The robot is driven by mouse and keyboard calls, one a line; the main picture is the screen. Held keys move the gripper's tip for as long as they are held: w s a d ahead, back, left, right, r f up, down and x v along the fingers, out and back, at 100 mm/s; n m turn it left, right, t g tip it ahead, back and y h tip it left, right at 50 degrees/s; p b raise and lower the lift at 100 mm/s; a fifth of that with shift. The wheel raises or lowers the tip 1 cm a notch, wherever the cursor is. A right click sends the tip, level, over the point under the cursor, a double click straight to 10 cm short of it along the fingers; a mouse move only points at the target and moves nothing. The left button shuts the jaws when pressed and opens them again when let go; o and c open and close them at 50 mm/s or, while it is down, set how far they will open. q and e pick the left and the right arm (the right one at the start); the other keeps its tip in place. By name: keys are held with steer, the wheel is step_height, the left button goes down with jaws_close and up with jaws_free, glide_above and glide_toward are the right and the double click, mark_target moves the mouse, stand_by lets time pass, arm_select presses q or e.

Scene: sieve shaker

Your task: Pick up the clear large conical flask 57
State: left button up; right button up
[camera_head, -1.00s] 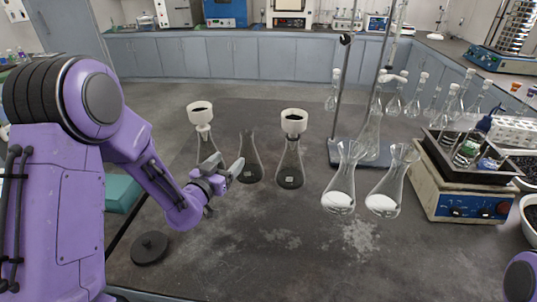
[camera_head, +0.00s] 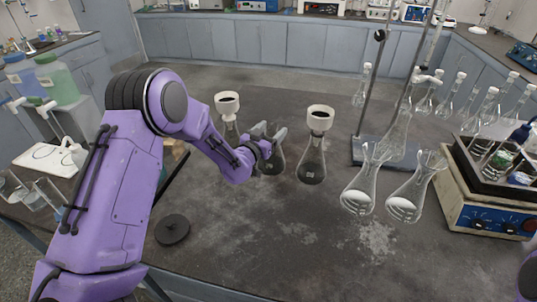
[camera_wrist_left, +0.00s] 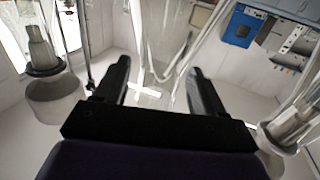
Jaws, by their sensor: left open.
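A clear conical flask (camera_head: 271,163) without a funnel, with something dark in its bottom, stands on the dark table between two funnel-topped flasks. My left gripper (camera_head: 269,132) is open at its upper part, one finger on each side as seen from the head, and hides part of it. In the left wrist view the open fingers (camera_wrist_left: 155,80) flank a clear, cone-shaped glass outline (camera_wrist_left: 167,50). I cannot tell whether the glass touches a finger. No flask number is readable. My right gripper is not in view.
Flasks with white funnels stand left (camera_head: 229,125) and right (camera_head: 312,160) of the gripper. Two flasks with white contents (camera_head: 358,190) (camera_head: 408,200) stand farther right, before a metal stand (camera_head: 372,155). A black disc (camera_head: 172,229) lies front left. The front middle is clear.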

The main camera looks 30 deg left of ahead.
arm_select(q)
steer(key=shift+d, duration=0.15)
steer(key=c, duration=0.7)
jaws_close()
steer(key=shift+r, duration=0.15)
